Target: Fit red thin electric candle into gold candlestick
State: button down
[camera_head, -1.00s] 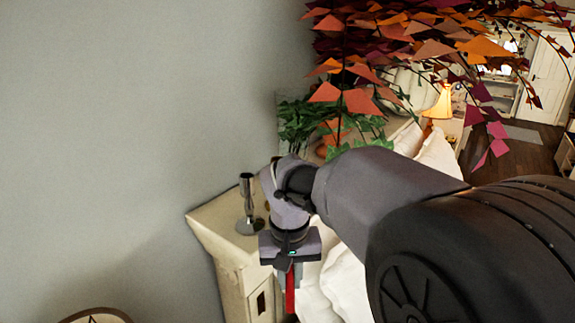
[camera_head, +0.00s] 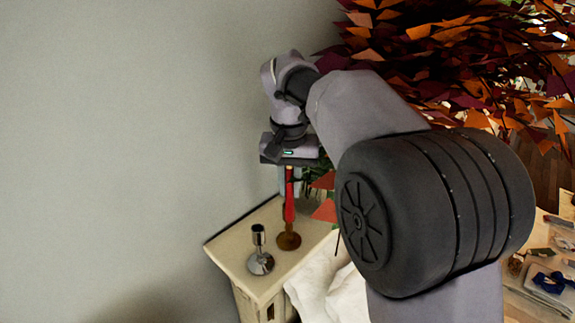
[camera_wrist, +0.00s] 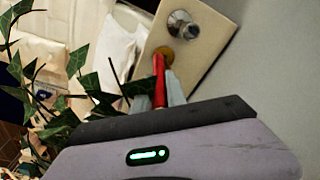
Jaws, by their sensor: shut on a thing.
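My gripper (camera_head: 290,184) points down and is shut on the red thin candle (camera_head: 289,207), which hangs upright below the fingers. In the head view, the gold candlestick (camera_head: 288,240) stands on the cream bedside cabinet (camera_head: 226,246), directly under the candle in the picture. The candle's lower end overlaps the candlestick's top; I cannot tell if it is inside or only in front. In the wrist view, the candle (camera_wrist: 160,82) runs between the fingers towards the gold candlestick (camera_wrist: 164,52), whose top is partly hidden by it.
A silver candlestick (camera_head: 259,254) stands left of the gold one on the cabinet. White bedding (camera_head: 318,284) lies to the right, and orange-red foliage (camera_head: 450,45) hangs at upper right. Green leaves (camera_wrist: 78,62) are left of my gripper in the wrist view. A grey wall is behind.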

jog(key=w+f+p, duration=0.2)
jog(key=w+f, duration=0.2)
jog(key=w, duration=0.1)
jog(key=shift+w, duration=0.15)
jog(key=shift+f, duration=0.1)
jog(key=c, duration=1.3)
grip_release()
jog(key=shift+c, duration=0.2)
